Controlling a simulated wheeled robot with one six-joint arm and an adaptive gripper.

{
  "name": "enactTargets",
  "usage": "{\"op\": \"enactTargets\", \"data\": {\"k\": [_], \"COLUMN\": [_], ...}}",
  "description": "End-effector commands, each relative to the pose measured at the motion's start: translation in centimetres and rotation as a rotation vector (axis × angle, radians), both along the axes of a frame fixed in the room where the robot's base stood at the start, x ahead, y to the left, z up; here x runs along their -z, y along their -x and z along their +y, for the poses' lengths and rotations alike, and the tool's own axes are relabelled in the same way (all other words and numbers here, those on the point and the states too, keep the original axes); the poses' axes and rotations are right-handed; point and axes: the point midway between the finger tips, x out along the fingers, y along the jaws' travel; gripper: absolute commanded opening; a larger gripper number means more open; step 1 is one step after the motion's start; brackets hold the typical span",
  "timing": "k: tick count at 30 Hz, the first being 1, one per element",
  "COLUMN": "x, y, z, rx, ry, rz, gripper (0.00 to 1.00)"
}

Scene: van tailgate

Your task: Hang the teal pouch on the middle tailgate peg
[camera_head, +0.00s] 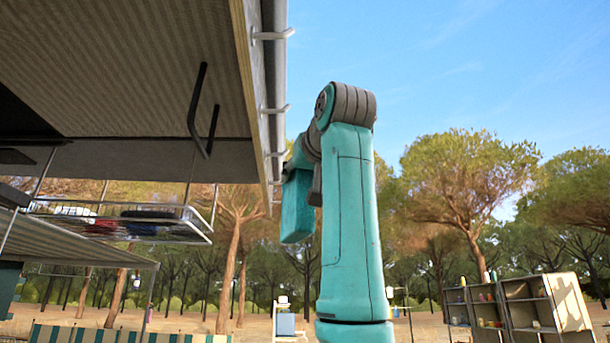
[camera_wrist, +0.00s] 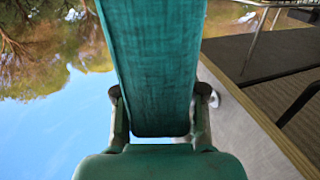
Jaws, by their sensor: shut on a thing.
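The teal pouch (camera_head: 297,208) hangs beside the tailgate edge in the head view. It fills the middle of the wrist view (camera_wrist: 158,60). My gripper (camera_wrist: 159,95) is shut on it, with one finger on each side. In the head view the fingers are mostly hidden behind my arm. The tailgate (camera_head: 262,80) carries white pegs along its edge, including a near one (camera_head: 272,35), one farther along (camera_head: 274,109) and another close to the pouch (camera_head: 276,154). A pale peg (camera_wrist: 214,98) shows just right of the pouch in the wrist view. I cannot tell whether the pouch touches a peg.
A wire rack (camera_head: 120,220) with items hangs under the tailgate at left. A black bent handle (camera_head: 196,110) hangs from the panel. Shelves (camera_head: 520,305) stand far off at lower right. Open air lies to the right of my arm.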

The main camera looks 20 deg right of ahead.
Motion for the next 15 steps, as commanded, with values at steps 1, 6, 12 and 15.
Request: {"op": "enactTargets", "data": {"k": [1, 6, 12, 15], "x": [0.0, 0.1, 0.2, 0.2], "y": [-0.1, -0.3, -0.7, -0.8], "z": [0.3, 1.2, 2.1, 2.6], "rx": [-0.001, -0.001, -0.001, -0.001], "ry": [0.000, 0.000, 0.000, 0.000], "rz": [0.000, -0.001, -0.001, -0.001], "gripper": [0.00, 0.00, 0.00, 0.00]}}
